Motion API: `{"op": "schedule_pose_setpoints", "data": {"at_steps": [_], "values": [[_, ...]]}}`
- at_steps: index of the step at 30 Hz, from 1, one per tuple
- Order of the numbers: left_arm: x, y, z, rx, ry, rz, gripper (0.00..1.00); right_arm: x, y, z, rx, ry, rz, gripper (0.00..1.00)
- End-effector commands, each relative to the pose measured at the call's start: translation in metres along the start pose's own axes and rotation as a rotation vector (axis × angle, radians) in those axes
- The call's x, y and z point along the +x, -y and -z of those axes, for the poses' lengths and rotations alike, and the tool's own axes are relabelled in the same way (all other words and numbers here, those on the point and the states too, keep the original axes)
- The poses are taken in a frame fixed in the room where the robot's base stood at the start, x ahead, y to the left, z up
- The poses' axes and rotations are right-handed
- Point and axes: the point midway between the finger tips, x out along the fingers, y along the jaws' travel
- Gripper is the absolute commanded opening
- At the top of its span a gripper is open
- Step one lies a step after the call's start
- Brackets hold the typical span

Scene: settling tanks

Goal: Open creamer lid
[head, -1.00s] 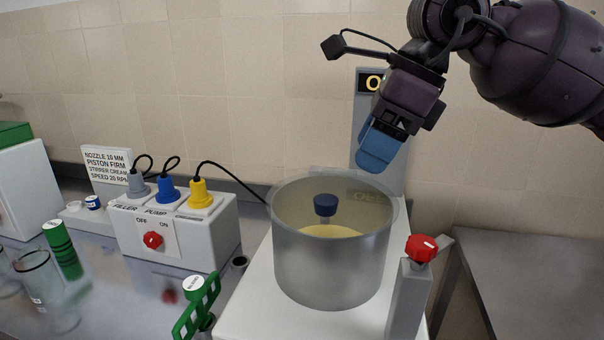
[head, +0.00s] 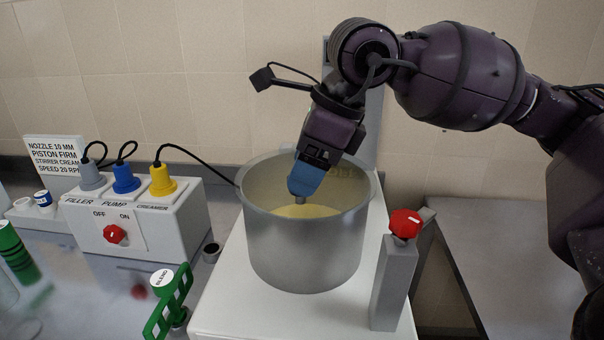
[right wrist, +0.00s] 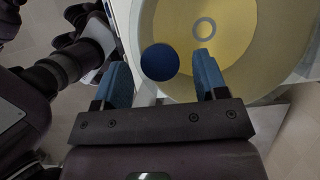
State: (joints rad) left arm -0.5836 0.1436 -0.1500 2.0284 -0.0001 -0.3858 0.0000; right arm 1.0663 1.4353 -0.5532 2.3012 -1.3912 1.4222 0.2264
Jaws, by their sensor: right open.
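The creamer is a grey metal bowl (head: 300,255) on a white base, with pale yellow contents (head: 312,211) inside. No separate lid can be made out clearly. A round dark blue knob (right wrist: 160,62) shows in the right wrist view. My right gripper (head: 303,190) points down into the mouth of the bowl, its blue fingers hiding the knob in the head view. In the right wrist view it is open, with one finger on each side of the knob and gaps showing.
A grey post with a red knob (head: 405,223) stands at the bowl's front right. A switch box (head: 150,228) with grey, blue and yellow plugs is at the left. A green handle (head: 168,303) stands in front. The steel table (head: 500,260) at the right is bare.

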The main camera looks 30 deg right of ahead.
Motion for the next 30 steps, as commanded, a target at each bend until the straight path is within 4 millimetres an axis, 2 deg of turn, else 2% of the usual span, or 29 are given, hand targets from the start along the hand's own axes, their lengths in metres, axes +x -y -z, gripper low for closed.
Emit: {"op": "schedule_pose_setpoints", "data": {"at_steps": [4,14,27,30], "values": [[0.0007,-0.0003,0.0038,0.001,-0.008,-0.001,0.43,0.0104,-0.0004,-0.0001,-0.001,0.001,-0.001,0.66],[0.0009,0.0000,0.0019,0.002,-0.004,-0.001,0.43,0.0126,-0.0004,-0.0001,-0.001,0.001,-0.001,0.66],[0.0012,0.0003,-0.0019,0.002,0.004,-0.001,0.43,0.0123,-0.0003,-0.0001,-0.001,0.001,0.000,0.00],[0.0011,0.0003,-0.0015,0.002,0.003,-0.001,0.43,0.0119,-0.0002,-0.0003,0.000,0.001,-0.001,0.00]]}}
